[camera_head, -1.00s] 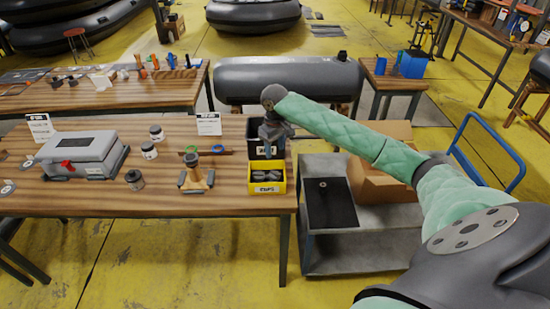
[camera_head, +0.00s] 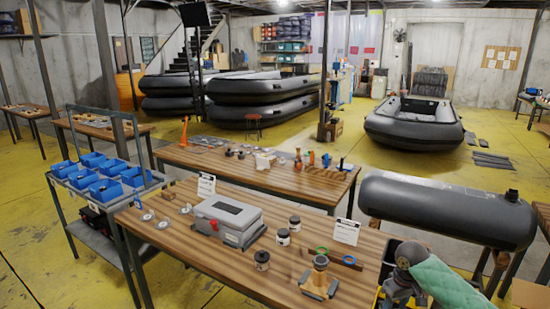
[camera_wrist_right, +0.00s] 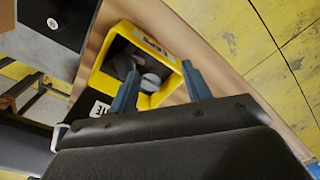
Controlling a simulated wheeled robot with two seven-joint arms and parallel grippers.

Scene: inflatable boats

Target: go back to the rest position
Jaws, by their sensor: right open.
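My right gripper (camera_head: 396,292) is at the lower right of the head view, at the right end of the wooden worktable (camera_head: 180,245). In the right wrist view my right gripper (camera_wrist_right: 160,69) has its two fingers apart, with nothing between them, above a yellow bin (camera_wrist_right: 103,72). The bin holds several dark round pieces (camera_wrist_right: 150,82). In the head view the yellow bin is almost wholly hidden behind the gripper and the picture's edge. My left gripper is not in view.
A black bin (camera_head: 388,262) stands beside the right gripper. On the worktable are a grey case (camera_head: 228,218), several jars (camera_head: 282,237), a wooden stand (camera_head: 318,284) and a sign card (camera_head: 346,231). A cart with blue bins (camera_head: 104,190) stands left. A grey cylinder (camera_head: 445,207) lies behind.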

